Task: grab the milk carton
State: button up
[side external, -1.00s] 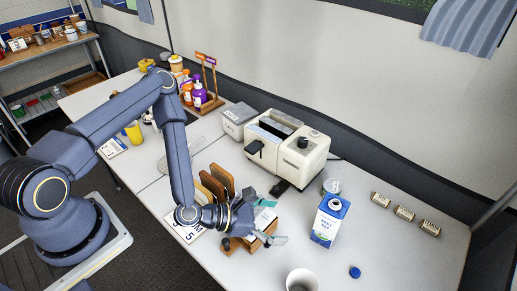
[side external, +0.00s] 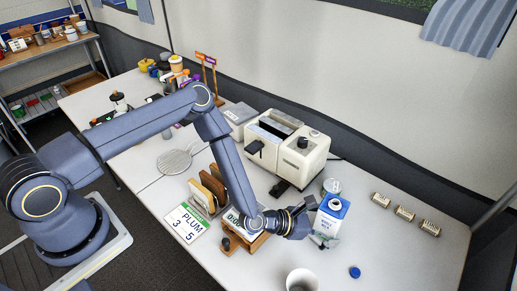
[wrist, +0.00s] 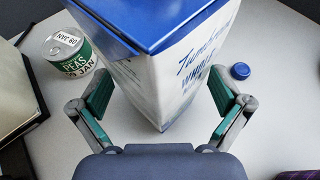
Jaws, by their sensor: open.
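The milk carton (side external: 329,218) is white with a blue top and stands upright on the table, right of the toaster. In the wrist view the carton (wrist: 155,75) fills the upper middle, with blue lettering on its side. My gripper (side external: 323,240) is low at the carton's near left side in the side view. In the wrist view my gripper (wrist: 158,105) is open, with one green-padded finger on each side of the carton. A gap shows between the carton and each finger. The side view partly hides the carton's lower part behind my gripper.
A can of peas (wrist: 70,52) stands close left of the carton in the wrist view. A blue cap (side external: 355,272) and a white cup (side external: 301,281) are near the front. The toaster (side external: 287,147) and bread rack (side external: 211,191) stand left.

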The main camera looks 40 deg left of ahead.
jog(key=c, duration=1.1)
jog(key=shift+c, duration=0.8)
jog(key=shift+r, duration=0.15)
